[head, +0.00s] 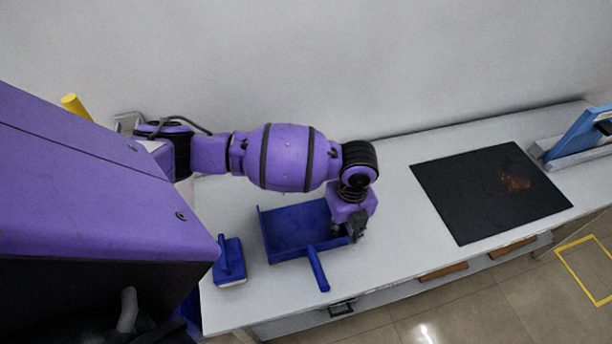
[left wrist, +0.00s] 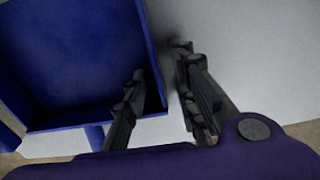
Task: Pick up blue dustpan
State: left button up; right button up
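The blue dustpan (head: 288,230) lies on the light grey table, its handle (head: 318,268) pointing toward the front edge. My left gripper (head: 350,234) is low at the right side of the pan. In the left wrist view the fingers of the left gripper (left wrist: 158,72) are apart. One finger is over the inside of the dustpan (left wrist: 75,60) and the other is outside its side wall. The wall lies between them, with a gap visible; contact cannot be told. My right gripper is not in view.
A blue brush (head: 229,262) lies left of the dustpan. A black mat (head: 470,205) with a brown patch of debris (head: 516,183) lies to the right. A blue item in a grey holder (head: 580,140) stands at the far right. The table (head: 395,215) is clear between pan and mat.

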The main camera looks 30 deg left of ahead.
pick_arm(q)
grip_shut()
